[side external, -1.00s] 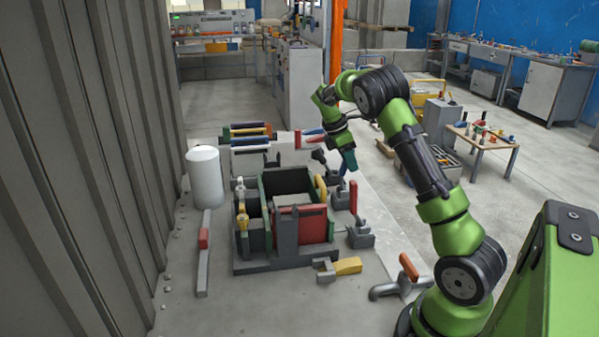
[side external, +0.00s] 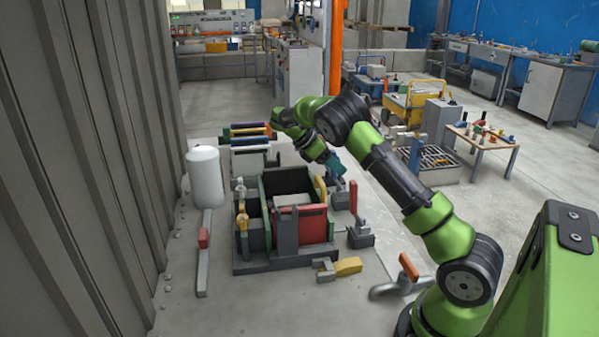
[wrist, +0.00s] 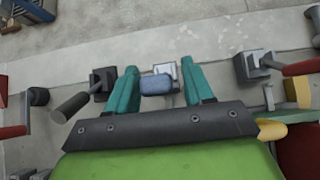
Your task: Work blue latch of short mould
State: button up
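The blue latch handle (wrist: 155,85) shows in the wrist view on a pale grey base (wrist: 167,71). My gripper (wrist: 159,69) is open, with one teal finger on each side of the handle and a small gap to both. In the side external view my gripper (side external: 336,163) points down at the far right side of the mould (side external: 246,266), an open box with green, red and yellow parts on a dark base. The blue handle cannot be made out there.
A red-handled clamp (side external: 353,196) stands at the mould's right side. In the wrist view, a clamp with a red handle (wrist: 301,67) lies to the right and a dark grey handle (wrist: 70,107) to the left. A white cylinder (side external: 205,177) and a rack of coloured bars (side external: 250,135) stand behind.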

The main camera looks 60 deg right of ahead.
jog(key=v, duration=1.2)
dwell(0.5)
jog(key=s+a+r+m+t+y, duration=0.1)
jog(key=s+a+m+t+y, duration=0.3)
jog(key=s+a, duration=0.7)
jog(key=s+a+r+m+t+y, duration=0.2)
jog(key=s+a+m+t+y, duration=0.2)
jog(key=s+a+m+t, duration=0.5)
jog(key=s+a, duration=0.2)
jog(key=a, duration=0.4)
jog(key=shift+s+a+r+t+y, duration=0.2)
jog(key=shift+a+r+t+y, duration=0.1)
jog(key=shift+t, duration=0.1)
